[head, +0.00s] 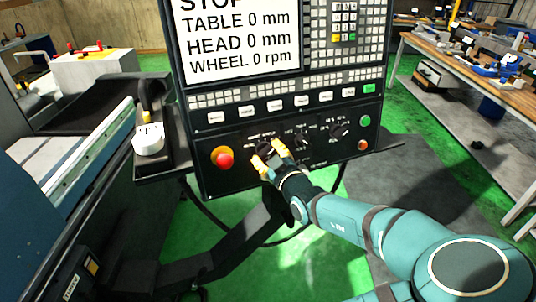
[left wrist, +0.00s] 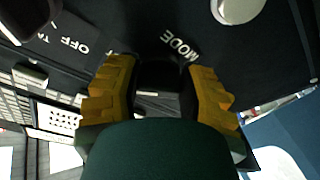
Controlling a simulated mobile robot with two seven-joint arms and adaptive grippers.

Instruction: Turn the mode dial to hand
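The mode dial (left wrist: 160,74) is a dark knob on the black control panel. The white word MODE shows beside it in the left wrist view, upside down. My left gripper (left wrist: 160,95) has its yellow fingers on either side of the dial. The dial fills most of the gap, but I cannot tell whether the finger pads press on it. In the head view my left gripper (head: 271,159) is at the panel's lower middle and partly hides the dial and its labels. The dial's pointer and setting cannot be read. My right gripper is not in view.
A red stop button (head: 223,159) is left of the gripper. Two more dark dials (head: 301,138) (head: 340,128) and green and orange buttons are to its right. The screen (head: 240,40) reads TABLE 0 mm, HEAD 0 mm, WHEEL 0 rpm. A workbench (head: 480,75) stands at the right.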

